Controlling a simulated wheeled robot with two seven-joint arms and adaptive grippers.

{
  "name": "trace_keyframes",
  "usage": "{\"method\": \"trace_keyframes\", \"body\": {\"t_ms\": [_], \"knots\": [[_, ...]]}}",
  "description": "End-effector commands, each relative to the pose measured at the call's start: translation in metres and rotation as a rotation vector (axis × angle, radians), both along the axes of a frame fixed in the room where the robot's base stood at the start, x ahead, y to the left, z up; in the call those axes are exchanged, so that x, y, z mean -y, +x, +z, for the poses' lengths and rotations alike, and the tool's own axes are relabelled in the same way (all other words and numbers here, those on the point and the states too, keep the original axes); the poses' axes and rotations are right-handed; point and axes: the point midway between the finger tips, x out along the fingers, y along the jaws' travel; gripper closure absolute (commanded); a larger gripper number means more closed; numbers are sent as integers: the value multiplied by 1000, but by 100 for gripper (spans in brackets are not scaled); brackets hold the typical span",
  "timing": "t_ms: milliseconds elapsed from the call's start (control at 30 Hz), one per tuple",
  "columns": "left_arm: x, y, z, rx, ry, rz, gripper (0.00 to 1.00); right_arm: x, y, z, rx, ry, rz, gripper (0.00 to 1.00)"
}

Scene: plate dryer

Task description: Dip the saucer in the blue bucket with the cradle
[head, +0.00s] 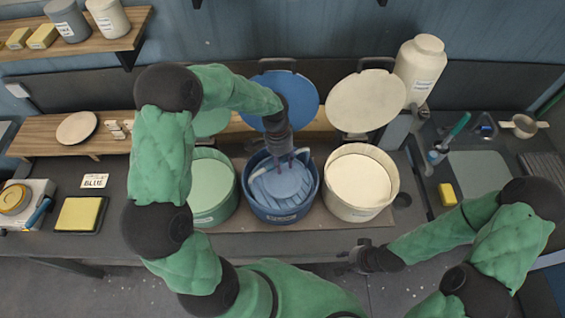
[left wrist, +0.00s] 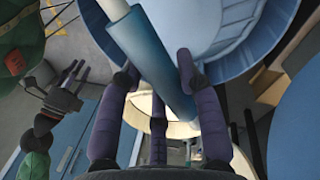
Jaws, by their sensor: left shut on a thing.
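The blue bucket (head: 279,214) stands in the middle of three buckets. A pale-blue slatted cradle (head: 283,188) sits low inside it. My left gripper (head: 290,158) is directly above the bucket; in the left wrist view (left wrist: 150,75) it is shut around the cradle's blue bar-like handle (left wrist: 163,72). The bucket's ribbed rim shows there behind the handle. I cannot make out a saucer inside the cradle. A pale round saucer-like disc (head: 76,127) lies on the wooden board at left. My right gripper (head: 350,258) is empty and open in front of the white bucket.
A green bucket (head: 212,190) and a white bucket (head: 361,183) flank the blue one closely. Round lids (head: 366,101) stand upright behind. A white jug (head: 419,66) is at back right. A yellow sponge (head: 78,214) and a BLUE card (head: 95,181) lie at left.

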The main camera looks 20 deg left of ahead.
Motion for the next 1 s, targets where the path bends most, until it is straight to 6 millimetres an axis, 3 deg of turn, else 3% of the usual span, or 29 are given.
{"method": "trace_keyframes", "body": {"t_ms": [1000], "knots": [[0, 1, 52, 2, 0, 0, 98, 0, 0, 34, 0, 0, 0, 62]]}}
